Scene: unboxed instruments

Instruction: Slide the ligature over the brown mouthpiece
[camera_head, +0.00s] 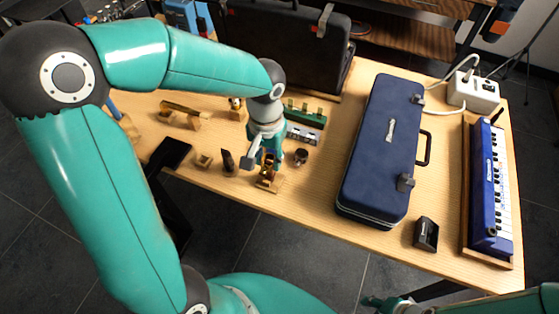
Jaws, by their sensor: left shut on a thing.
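My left gripper (268,160) points down over a small wooden stand (267,184) near the table's front edge. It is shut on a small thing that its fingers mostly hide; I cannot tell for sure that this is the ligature. Something reddish brown shows between the fingers and the stand, too small to make out. A dark brown, upright piece (228,160), like a mouthpiece, stands on a wooden base just left of the gripper. A short dark round piece (301,157) is to the right. My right gripper (374,302) shows only in part at the bottom edge.
A blue case (383,150) lies right of the gripper, with a blue keyboard instrument (488,190) beyond it. A green piece (305,115) and a grey box (303,134) are close behind. A black flat thing (170,153) lies left.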

